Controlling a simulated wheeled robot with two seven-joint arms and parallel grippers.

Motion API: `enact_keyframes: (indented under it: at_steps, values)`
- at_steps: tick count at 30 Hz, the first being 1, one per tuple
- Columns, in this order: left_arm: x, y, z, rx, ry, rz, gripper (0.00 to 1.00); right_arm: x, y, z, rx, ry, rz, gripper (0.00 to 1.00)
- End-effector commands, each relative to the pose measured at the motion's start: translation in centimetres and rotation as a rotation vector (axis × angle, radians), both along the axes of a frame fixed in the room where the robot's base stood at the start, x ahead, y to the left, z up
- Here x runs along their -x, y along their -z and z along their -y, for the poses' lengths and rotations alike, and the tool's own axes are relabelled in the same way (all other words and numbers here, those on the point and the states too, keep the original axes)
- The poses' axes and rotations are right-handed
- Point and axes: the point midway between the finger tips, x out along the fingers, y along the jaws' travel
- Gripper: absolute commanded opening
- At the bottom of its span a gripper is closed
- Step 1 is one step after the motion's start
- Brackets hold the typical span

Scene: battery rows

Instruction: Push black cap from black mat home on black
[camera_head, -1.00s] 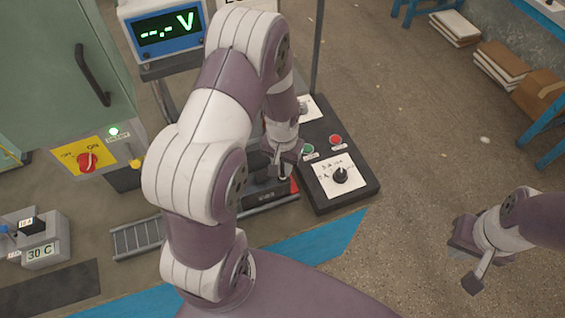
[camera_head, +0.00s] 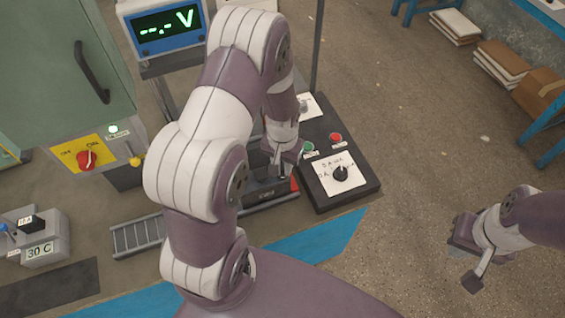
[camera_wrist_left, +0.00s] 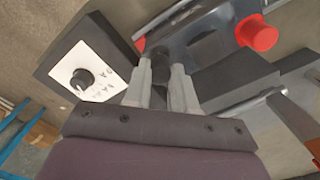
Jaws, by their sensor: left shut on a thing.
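My left gripper (camera_head: 280,168) is over the dark battery block (camera_head: 262,196), which has a red end at its right. The left wrist view shows its two fingers (camera_wrist_left: 161,82) shut on a small dark piece, seemingly the black cap (camera_wrist_left: 160,62); the fingers hide most of it. A black round part (camera_wrist_left: 206,46) and a red cap (camera_wrist_left: 260,33) are on the grey block beyond the fingers. I cannot tell whether the held cap touches a post. A black mat (camera_head: 50,288) lies at lower left, bare where visible. My right gripper (camera_head: 468,266) is open and empty.
A black control box (camera_head: 345,197) with a knob and buttons stands right of the battery. A slotted grey rack (camera_head: 138,236) lies to its left. A voltmeter (camera_head: 165,32) shows dashes. A green cabinet (camera_head: 50,70) stands at left.

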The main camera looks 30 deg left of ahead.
Motion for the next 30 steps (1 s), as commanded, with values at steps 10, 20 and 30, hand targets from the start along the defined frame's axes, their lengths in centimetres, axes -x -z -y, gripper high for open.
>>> enact_keyframes:
  at_steps: [10,20,30]
  values:
    - [0.00,0.34,0.00,0.000,0.000,0.000,0.00,-0.01,0.23,0.00,0.000,0.000,0.000,0.00]
    - [0.00,0.75,0.00,0.000,0.000,0.000,0.00,-0.01,0.48,0.00,0.000,0.000,0.000,0.00]
    - [0.02,0.92,0.00,0.000,0.000,-0.001,0.00,0.00,0.57,0.00,0.000,0.000,0.000,0.00]
